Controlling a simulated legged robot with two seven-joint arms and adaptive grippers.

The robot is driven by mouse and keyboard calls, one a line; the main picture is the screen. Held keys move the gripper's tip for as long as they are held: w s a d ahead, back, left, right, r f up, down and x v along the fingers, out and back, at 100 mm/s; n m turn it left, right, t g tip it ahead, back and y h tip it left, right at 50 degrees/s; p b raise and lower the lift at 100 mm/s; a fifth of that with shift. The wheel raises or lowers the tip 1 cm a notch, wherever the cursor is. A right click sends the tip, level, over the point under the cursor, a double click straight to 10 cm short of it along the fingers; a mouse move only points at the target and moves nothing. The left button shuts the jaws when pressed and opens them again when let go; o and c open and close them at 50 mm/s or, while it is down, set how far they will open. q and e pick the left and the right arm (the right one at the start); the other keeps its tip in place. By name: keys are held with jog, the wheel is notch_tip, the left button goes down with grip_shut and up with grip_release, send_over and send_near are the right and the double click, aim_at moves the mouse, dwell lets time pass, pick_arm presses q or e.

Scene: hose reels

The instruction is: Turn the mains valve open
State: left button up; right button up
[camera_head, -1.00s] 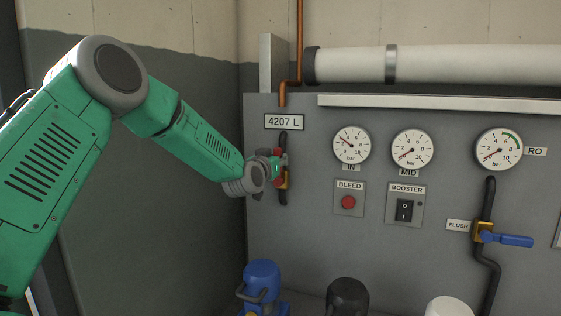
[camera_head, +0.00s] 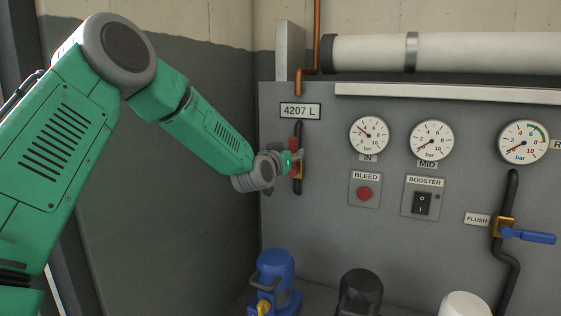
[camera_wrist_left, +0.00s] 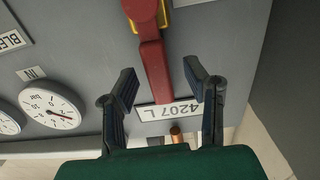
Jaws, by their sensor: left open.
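The mains valve is a red lever handle (camera_head: 295,161) with a yellow-brass body on a black vertical pipe, just below the "4207 L" plate (camera_head: 300,111). In the left wrist view, which is upside down, the red handle (camera_wrist_left: 154,68) runs from the brass body towards the plate, along the pipe. My left gripper (camera_head: 287,161) is at the valve and partly hides it in the head view. In the left wrist view the open fingers (camera_wrist_left: 160,80) stand either side of the handle, with gaps showing on both sides. My right gripper is not in view.
To the right are the gauges (camera_head: 369,134), the red bleed button (camera_head: 364,193), the booster switch (camera_head: 422,204) and a blue flush lever (camera_head: 528,237). Blue (camera_head: 273,275), black (camera_head: 360,291) and white (camera_head: 466,304) rounded units stand below. The panel's left side meets a grey wall.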

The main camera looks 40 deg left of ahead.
pick_arm(q)
jog(key=v, duration=0.9)
jog(key=shift+s+a+f, duration=0.2)
jog(key=shift+s+f, duration=0.05)
jog(key=shift+s, duration=0.1)
